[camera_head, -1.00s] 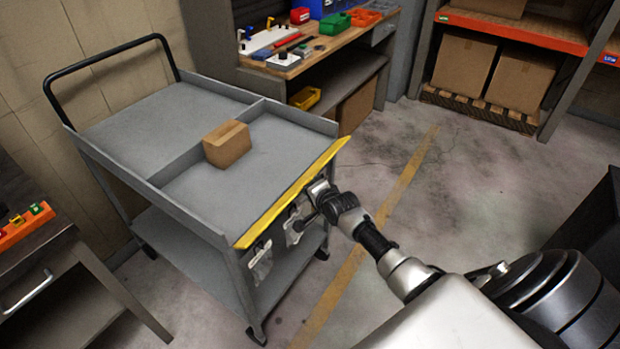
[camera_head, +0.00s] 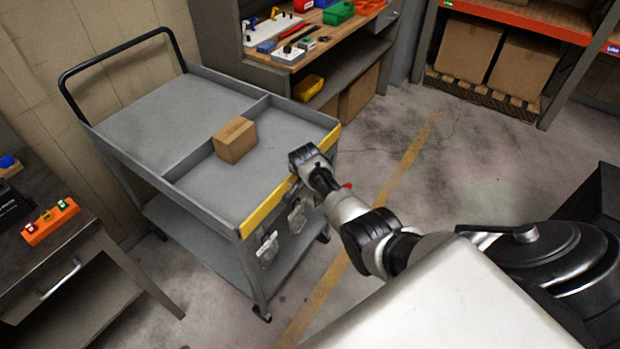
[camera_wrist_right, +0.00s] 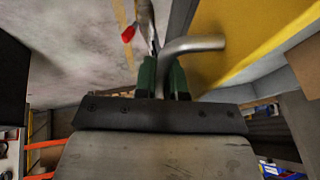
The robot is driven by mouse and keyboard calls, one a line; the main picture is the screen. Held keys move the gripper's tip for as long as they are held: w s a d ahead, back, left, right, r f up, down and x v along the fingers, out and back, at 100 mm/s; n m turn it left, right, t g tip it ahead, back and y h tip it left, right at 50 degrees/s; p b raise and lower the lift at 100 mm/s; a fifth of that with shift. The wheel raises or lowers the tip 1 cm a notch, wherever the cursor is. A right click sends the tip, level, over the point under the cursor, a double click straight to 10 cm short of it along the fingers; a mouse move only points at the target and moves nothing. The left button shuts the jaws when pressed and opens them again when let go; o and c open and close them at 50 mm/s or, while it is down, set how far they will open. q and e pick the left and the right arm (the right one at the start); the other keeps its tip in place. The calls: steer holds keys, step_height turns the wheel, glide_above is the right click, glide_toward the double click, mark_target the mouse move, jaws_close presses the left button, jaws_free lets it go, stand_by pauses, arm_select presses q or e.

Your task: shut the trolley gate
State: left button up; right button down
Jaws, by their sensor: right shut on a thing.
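The grey trolley (camera_head: 140,112) stands left of centre, with a cardboard box (camera_head: 234,140) on its divided top tray. The yellow gate (camera_head: 262,213) runs along the tray's near end and looks about upright, its yellow face outward. Yellow also fills the upper right of the wrist view (camera_wrist_right: 245,45). My right gripper (camera_head: 301,178) is at the gate's outer side. In the wrist view its green fingers (camera_wrist_right: 164,80) are shut on a bent metal handle (camera_wrist_right: 203,44). A red-tipped lever (camera_wrist_right: 128,33) is beside it. The arm hides part of the gate. My left gripper is out of view.
A workbench (camera_head: 285,57) with tools and bins stands behind the trolley. A low table (camera_head: 70,240) is at the left. Shelving with boxes (camera_head: 467,50) is at the far right. The floor right of the trolley is clear, with a yellow line (camera_head: 405,165).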

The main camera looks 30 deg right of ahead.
steer(key=shift+w+a+r+g, duration=0.1)
steer(key=shift+r+g, duration=0.05)
steer(key=shift+g, duration=0.15)
stand_by(0.4)
steer(key=c, duration=1.5)
jaws_free()
steer(key=shift+r, duration=0.25)
steer(key=p+v, duration=0.1)
steer(key=v, duration=0.9)
steer(key=shift+a+p, duration=0.2)
steer(key=shift+p, duration=0.1)
